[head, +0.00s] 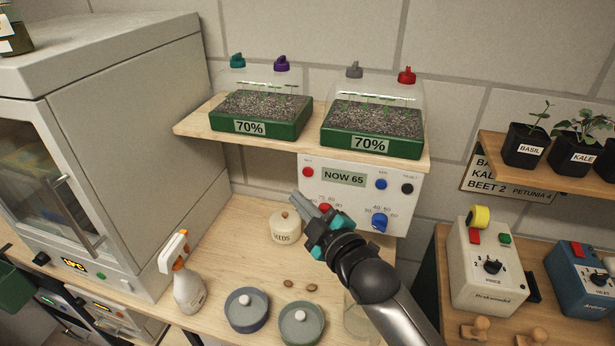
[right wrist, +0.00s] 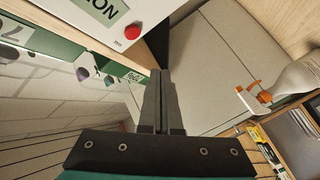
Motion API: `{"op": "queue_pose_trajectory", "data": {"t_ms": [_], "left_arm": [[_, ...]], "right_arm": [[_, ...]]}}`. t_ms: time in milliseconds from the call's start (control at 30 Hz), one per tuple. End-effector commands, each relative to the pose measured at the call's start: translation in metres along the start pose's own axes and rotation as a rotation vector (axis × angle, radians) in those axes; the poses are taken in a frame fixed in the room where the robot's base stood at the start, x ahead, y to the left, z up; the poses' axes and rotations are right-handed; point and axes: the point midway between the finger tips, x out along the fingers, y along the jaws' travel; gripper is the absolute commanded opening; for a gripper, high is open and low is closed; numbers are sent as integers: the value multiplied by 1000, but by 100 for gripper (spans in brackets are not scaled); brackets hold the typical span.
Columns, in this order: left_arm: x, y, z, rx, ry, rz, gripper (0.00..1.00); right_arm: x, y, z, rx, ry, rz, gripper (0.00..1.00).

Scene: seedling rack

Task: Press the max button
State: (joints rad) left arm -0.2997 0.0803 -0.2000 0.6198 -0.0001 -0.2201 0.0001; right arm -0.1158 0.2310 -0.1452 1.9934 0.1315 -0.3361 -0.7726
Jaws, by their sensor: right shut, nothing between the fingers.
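The white control panel (head: 346,212) hangs under the wooden shelf, with a display (head: 344,177) reading NOW 65. Its top row has a red button (head: 308,172), a blue button (head: 381,184) and a black button (head: 407,188); their labels are too small to read surely. Below are a red knob (head: 325,208), partly hidden by my gripper, and a blue knob (head: 379,222). My right gripper (head: 296,203) is shut and empty, in front of the panel's lower left, apart from the buttons. In the right wrist view, the fingers (right wrist: 160,80) are below a red button (right wrist: 132,32). My left gripper is out of view.
Two green seedling trays (head: 268,129) (head: 365,144) with clear domes stand on the shelf (head: 196,125) above the panel. A seeds jar (head: 284,228), a spray bottle (head: 187,280) and two round pots (head: 246,312) (head: 302,326) stand on the bench. A grey cabinet (head: 135,150) is left.

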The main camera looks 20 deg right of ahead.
Motion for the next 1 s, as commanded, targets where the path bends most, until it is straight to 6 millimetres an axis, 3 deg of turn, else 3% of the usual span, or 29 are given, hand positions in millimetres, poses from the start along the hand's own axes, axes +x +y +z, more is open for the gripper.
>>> {"op": "queue_pose_trajectory", "data": {"t_ms": [133, 400, 1000], "left_arm": [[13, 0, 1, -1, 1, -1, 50], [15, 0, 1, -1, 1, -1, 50], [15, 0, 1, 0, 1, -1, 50]], "right_arm": [[15, 10, 13, -2, 0, 2, 0], [32, 22, 24, -1, -1, -1, 0], [34, 25, 25, 1, -2, -1, 0]]}}
